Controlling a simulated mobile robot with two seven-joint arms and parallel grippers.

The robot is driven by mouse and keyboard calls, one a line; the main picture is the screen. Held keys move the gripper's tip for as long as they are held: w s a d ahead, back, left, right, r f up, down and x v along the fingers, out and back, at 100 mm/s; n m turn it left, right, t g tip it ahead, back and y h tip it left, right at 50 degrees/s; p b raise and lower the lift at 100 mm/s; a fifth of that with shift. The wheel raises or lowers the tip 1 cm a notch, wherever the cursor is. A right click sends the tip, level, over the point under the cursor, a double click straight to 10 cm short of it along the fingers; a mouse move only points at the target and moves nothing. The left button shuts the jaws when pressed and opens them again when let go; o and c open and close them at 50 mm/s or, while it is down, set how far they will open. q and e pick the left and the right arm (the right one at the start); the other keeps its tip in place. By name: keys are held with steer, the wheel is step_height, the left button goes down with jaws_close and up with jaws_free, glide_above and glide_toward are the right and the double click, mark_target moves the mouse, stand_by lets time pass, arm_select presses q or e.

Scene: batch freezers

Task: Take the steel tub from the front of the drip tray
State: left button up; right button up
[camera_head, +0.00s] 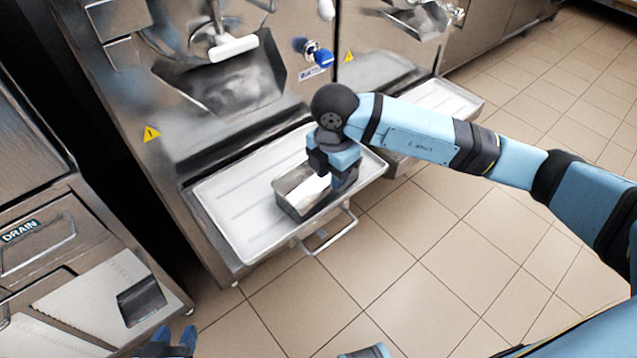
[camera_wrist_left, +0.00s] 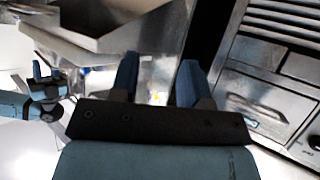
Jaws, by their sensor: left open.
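The steel tub (camera_head: 287,205) is an open rectangular pan with a white patch inside. It sits at the front right of the white drip tray (camera_head: 225,215) under the freezer's chute. My right gripper (camera_head: 337,185) points down at the tub's right end and overlaps its rim in the head view. Its fingertips are partly hidden, so I cannot tell whether they grip the wall. My left gripper (camera_head: 177,338) is low at the bottom left, well apart from the tub. In the left wrist view its two blue fingers (camera_wrist_left: 158,80) are spread with nothing between them.
A tray handle (camera_head: 328,238) juts out in front of the drip tray. A second tray (camera_head: 440,105) is to the right. A cabinet labelled DRAIN (camera_head: 35,235) stands at left, with a small dark container (camera_head: 140,300) beside it. The tiled floor (camera_head: 440,270) is clear.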

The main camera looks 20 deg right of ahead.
mark_target(332, 201)
steer(key=f, duration=0.4)
steer(key=shift+s+d+f+b, duration=0.15)
steer(key=shift+d+f+b, duration=0.05)
steer(key=shift+f+b, duration=0.2)
steer(key=shift+r, duration=0.1)
jaws_close()
